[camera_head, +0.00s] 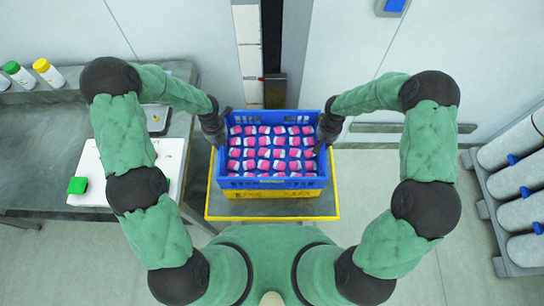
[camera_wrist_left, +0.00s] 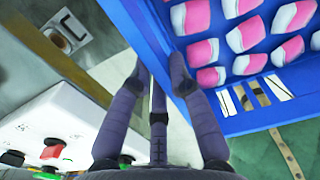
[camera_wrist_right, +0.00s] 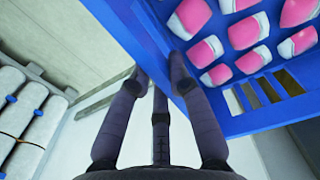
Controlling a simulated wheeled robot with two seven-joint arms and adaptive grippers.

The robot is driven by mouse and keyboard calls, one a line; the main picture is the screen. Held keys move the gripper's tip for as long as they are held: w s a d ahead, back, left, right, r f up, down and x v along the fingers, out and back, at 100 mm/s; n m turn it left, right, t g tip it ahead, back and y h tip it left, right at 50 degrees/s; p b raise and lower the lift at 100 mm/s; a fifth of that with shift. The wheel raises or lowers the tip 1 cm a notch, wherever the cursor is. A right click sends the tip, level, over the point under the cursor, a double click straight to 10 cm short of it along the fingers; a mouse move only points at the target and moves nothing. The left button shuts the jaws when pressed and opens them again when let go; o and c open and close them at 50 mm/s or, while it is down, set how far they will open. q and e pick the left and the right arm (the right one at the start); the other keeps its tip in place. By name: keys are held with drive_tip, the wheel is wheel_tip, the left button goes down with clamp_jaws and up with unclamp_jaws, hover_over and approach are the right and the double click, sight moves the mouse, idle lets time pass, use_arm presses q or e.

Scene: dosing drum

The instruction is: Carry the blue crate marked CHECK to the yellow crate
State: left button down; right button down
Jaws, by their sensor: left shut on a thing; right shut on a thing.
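The blue crate (camera_head: 272,184) is full of pink-and-white pieces, and no CHECK mark can be read on it. The yellow crate (camera_head: 270,194) shows as a band directly below its front wall; whether the two touch I cannot tell. My left gripper (camera_head: 220,140) is shut on the blue crate's left wall, and my right gripper (camera_head: 324,138) is shut on its right wall. In the left wrist view the fingers (camera_wrist_left: 165,80) close on the blue wall (camera_wrist_left: 150,35). In the right wrist view the fingers (camera_wrist_right: 163,80) do likewise on the opposite wall (camera_wrist_right: 150,30).
A yellow-edged stand (camera_head: 328,212) is beneath the crates. On the left is a grey bench (camera_head: 40,130) with bottles (camera_head: 48,72) and a white panel (camera_head: 170,160) with a green button. Grey cylinders (camera_head: 508,146) lie in a rack at right. A dark post stands behind the crates.

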use_arm(q)
drive_tip(key=shift+w+f+b, duration=0.1)
drive_tip(key=shift+f+b, duration=0.3)
drive_tip(key=shift+f, duration=0.05)
use_arm(e)
drive_tip(key=shift+w+f, duration=0.1)
drive_tip(key=shift+f, duration=0.35)
use_arm(q)
drive_tip(key=c, duration=1.2)
unclamp_jaws()
use_arm(e)
drive_tip(key=c, duration=1.2)
unclamp_jaws()
use_arm(q)
drive_tip(key=shift+o, duration=0.2)
use_arm(e)
drive_tip(key=shift+o, duration=0.2)
use_arm(q)
wheel_tip(320, 180, up, 12)
use_arm(e)
wheel_tip(320, 180, up, 12)
